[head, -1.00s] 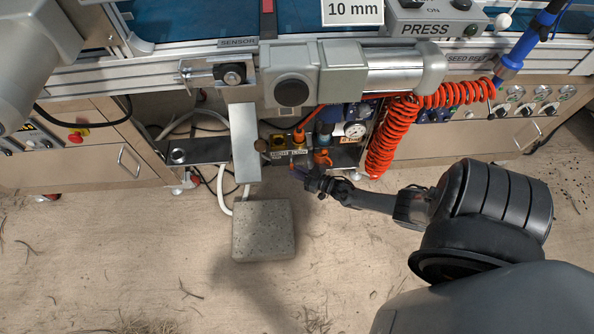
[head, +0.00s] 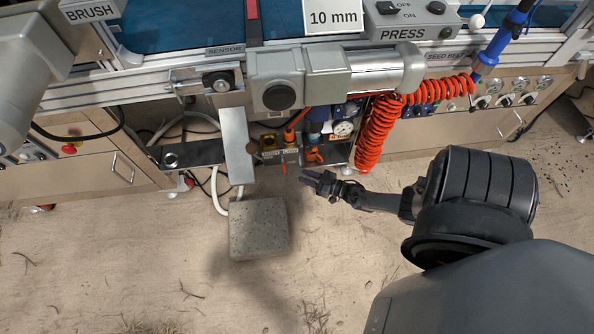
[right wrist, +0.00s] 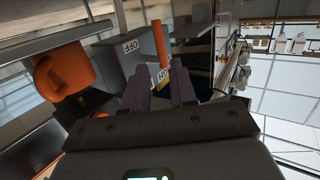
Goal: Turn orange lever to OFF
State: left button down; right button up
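The orange lever (right wrist: 159,41) shows in the right wrist view as a thin bar standing up, beyond my fingers. In the head view the lever (head: 283,163) is small, below the machine. My right gripper (head: 308,179) is to the right of it and apart from it. In the right wrist view the gripper (right wrist: 159,88) has its two dark fingers apart, with nothing held. My left gripper is out of view.
A larger orange part (right wrist: 65,78) is left of the lever in the right wrist view. In the head view, a coiled red hose (head: 372,140) hangs right of the lever. A grey stone-like block (head: 258,228) is below left. The floor in front is mostly clear.

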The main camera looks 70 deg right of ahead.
jog(key=shift+s+r, duration=0.15)
jog(key=shift+s, duration=1.2)
